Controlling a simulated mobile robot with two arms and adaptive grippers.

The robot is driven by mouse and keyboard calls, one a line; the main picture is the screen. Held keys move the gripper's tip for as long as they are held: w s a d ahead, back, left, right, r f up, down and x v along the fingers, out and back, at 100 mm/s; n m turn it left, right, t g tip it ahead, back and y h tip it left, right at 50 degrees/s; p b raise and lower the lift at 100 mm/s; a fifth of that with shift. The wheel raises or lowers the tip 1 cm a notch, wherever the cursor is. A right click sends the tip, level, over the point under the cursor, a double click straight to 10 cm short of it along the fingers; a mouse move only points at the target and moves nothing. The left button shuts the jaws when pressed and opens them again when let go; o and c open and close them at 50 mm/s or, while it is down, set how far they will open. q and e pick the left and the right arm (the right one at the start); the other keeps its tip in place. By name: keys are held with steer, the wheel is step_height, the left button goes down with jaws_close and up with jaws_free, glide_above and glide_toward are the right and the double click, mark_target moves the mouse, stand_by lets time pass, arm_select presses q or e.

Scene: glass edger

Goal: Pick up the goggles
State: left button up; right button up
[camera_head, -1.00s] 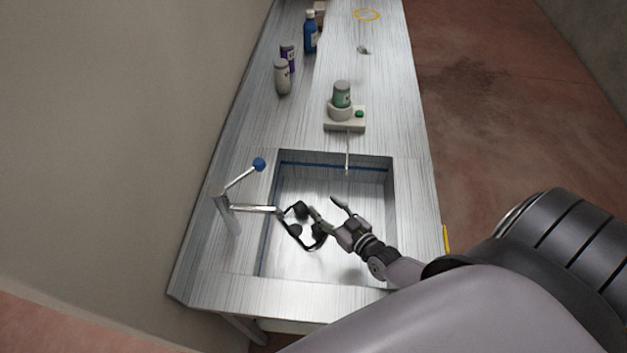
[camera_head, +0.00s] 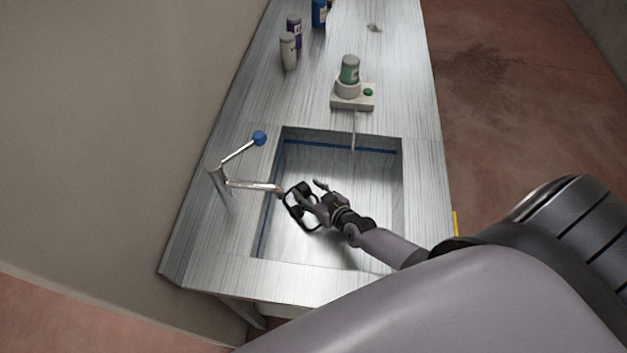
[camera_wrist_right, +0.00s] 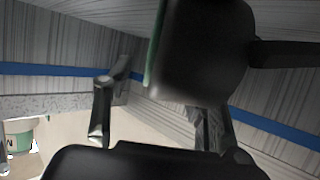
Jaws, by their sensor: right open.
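The dark goggles (camera_head: 291,208) are in the sink's left part in the head view, by the end of the faucet spout. They look like a black looped frame, partly hidden by my right gripper. My right gripper (camera_head: 314,193) is open, reaching in from the right, with its fingers at the goggles. I cannot tell whether they touch. In the right wrist view, a large black rounded part (camera_wrist_right: 203,50) with a green edge fills the upper middle, very close to the camera; it appears to be part of the goggles. My left gripper is not in view.
The metal sink (camera_head: 335,246) is set in a long steel counter. A faucet (camera_head: 217,180) with a blue-tipped lever stands on its left rim, its spout close to the goggles.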

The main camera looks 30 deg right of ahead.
steer(key=x, duration=0.2)
steer(key=shift+w+f+b, duration=0.25)
steer(key=shift+w+b, duration=0.1)
steer(key=shift+b, duration=0.05)
steer(key=shift+r, duration=0.1)
steer(key=shift+s, duration=0.1)
steer(key=shift+c, duration=0.6)
steer(key=c, duration=1.1)
steer(key=shift+r, duration=0.15)
